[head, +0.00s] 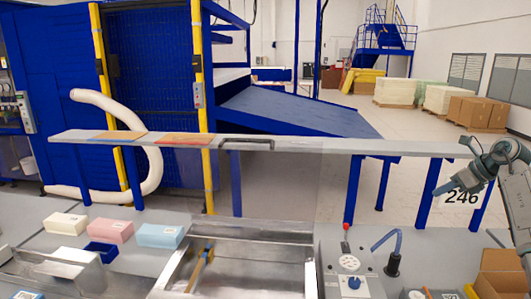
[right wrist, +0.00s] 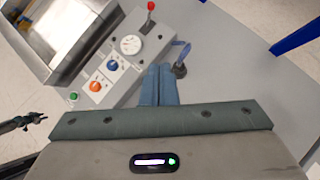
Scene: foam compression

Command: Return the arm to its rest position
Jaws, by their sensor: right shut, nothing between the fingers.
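My right gripper (head: 442,188) is raised at the right of the head view, above the worktop and apart from everything on it. Its blue fingers are together with nothing between them; they also show shut in the right wrist view (right wrist: 158,82). In that view they overlap the edge of the control box (right wrist: 105,88), but the head view shows the gripper apart from it. My left arm and gripper do not show in the head view.
The control box (head: 335,258) carries a red-tipped lever, a dial and knobs. Foam blocks, pink (head: 109,231), blue (head: 160,236) and cream (head: 65,223), lie at left. An open cardboard box (head: 500,270) stands front right. A shelf (head: 300,146) spans behind.

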